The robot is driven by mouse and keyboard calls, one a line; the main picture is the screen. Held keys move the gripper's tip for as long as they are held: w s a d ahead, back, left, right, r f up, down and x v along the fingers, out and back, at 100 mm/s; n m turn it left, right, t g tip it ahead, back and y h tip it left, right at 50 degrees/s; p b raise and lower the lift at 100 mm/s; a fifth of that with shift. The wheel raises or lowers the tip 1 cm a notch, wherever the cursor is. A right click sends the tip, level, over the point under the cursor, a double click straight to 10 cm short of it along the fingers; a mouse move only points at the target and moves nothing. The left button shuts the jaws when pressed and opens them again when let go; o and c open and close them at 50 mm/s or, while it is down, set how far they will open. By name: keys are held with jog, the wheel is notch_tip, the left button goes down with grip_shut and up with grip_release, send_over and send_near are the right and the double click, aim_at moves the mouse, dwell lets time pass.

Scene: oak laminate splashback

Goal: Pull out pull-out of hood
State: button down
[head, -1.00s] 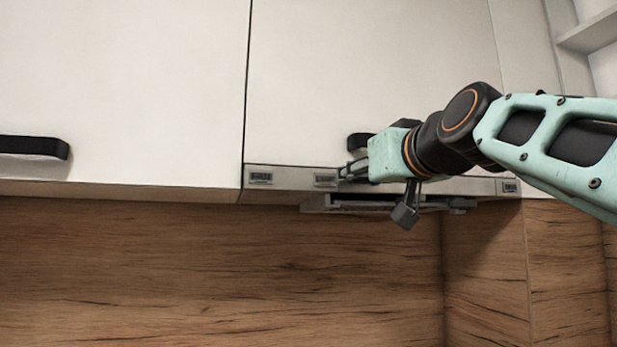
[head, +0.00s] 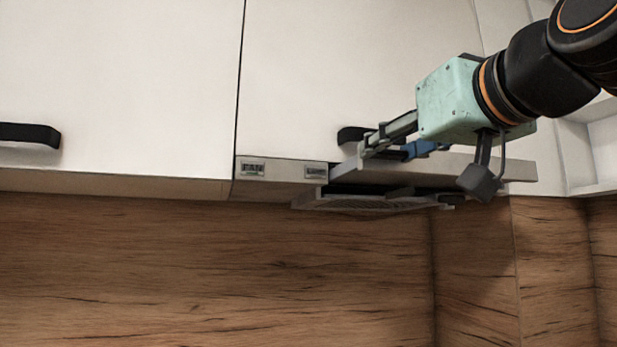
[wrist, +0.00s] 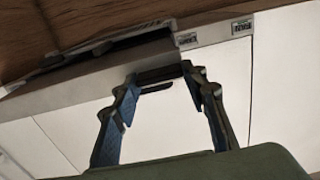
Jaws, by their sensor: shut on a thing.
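The hood's pull-out (head: 362,174) is a light grey front panel under the white cabinet. It stands forward of the hood's fixed strip (head: 284,170), with a dark gap and the grille (head: 355,203) showing underneath. In the wrist view the pull-out (wrist: 60,92) is a slanting grey bar. My gripper (head: 368,149) is at the left part of the panel, shut on it, with its fingers spread around the panel's thickness. The wrist view shows my gripper (wrist: 160,76) with both fingertips at the bar; the exact contact is hard to see.
White cabinet doors (head: 120,90) are above, with a black handle (head: 352,134) close behind my fingers and another handle (head: 30,134) at the left. The oak splashback (head: 200,270) is below, with free room in front of it. Open shelves (head: 598,140) are at the right.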

jog(key=shift+s+d, duration=0.1)
jog(key=shift+s, duration=0.4)
jog(key=c, duration=1.2)
grip_release()
jog(key=shift+o, duration=0.2)
jog(key=s+d, duration=0.2)
jog(key=s, duration=0.9)
jog(key=shift+s+d, duration=0.2)
jog(key=shift+s, duration=0.2)
jog(key=shift+f, duration=0.1)
